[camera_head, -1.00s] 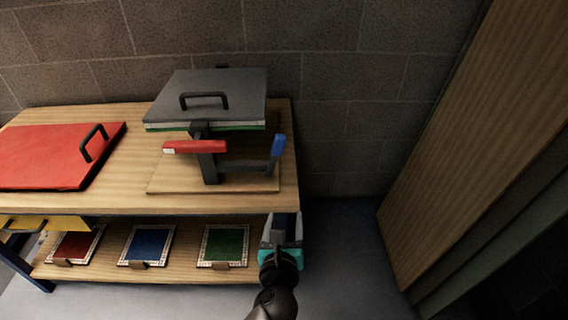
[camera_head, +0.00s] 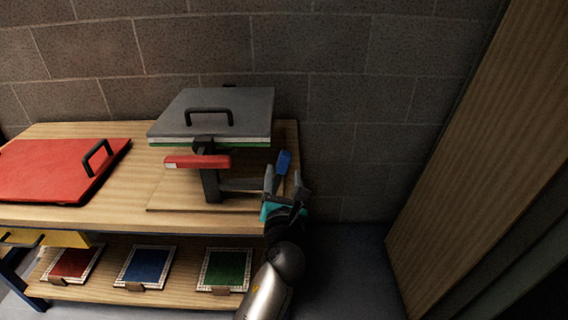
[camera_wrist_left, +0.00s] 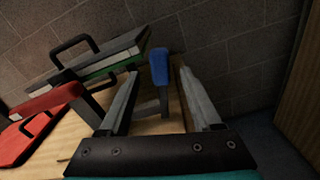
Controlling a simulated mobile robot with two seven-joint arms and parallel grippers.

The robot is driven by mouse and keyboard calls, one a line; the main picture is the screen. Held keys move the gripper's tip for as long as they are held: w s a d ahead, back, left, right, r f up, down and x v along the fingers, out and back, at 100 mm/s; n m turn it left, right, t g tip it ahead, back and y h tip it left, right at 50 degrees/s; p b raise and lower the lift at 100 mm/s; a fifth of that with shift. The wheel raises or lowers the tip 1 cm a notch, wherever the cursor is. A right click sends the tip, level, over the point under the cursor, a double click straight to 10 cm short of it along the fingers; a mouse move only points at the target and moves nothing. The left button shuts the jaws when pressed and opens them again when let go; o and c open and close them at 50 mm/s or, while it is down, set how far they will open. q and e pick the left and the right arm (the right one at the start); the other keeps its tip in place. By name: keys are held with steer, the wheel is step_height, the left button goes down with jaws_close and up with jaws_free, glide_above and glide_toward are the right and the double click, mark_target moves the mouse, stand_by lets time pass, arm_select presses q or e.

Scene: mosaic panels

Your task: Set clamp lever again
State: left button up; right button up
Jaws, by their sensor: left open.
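The clamp stands on a wooden base board (camera_head: 170,198) on the table. Its lever has a blue grip (camera_head: 283,162), raised at the right end of a dark bar. The blue grip also shows in the left wrist view (camera_wrist_left: 158,66), between and beyond the fingers. A red bar (camera_head: 197,162) with a pale end sits on the clamp post (camera_head: 211,187). A grey plate (camera_head: 235,103) with a black handle lies over a white and green layer behind the post. My left gripper (camera_head: 285,182) is open just in front of the lever; no contact is visible. My right gripper is not in view.
A red panel (camera_head: 60,168) with a black handle lies on the table's left. The lower shelf (camera_head: 190,297) holds red, blue (camera_head: 147,265) and green (camera_head: 227,268) mosaic panels. A block wall stands behind; a wooden board (camera_head: 480,130) leans at right.

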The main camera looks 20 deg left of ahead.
mark_target(284, 165)
arm_select(q)
steer(key=b+x, duration=0.1)
steer(key=x, duration=0.3)
steer(key=shift+b+x, duration=0.35)
steer(key=shift+x, duration=0.9)
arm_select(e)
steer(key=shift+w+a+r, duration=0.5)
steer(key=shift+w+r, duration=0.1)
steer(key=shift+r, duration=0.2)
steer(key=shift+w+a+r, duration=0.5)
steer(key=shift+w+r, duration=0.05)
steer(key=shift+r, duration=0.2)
arm_select(q)
steer(key=shift+f, duration=0.1)
jaws_close()
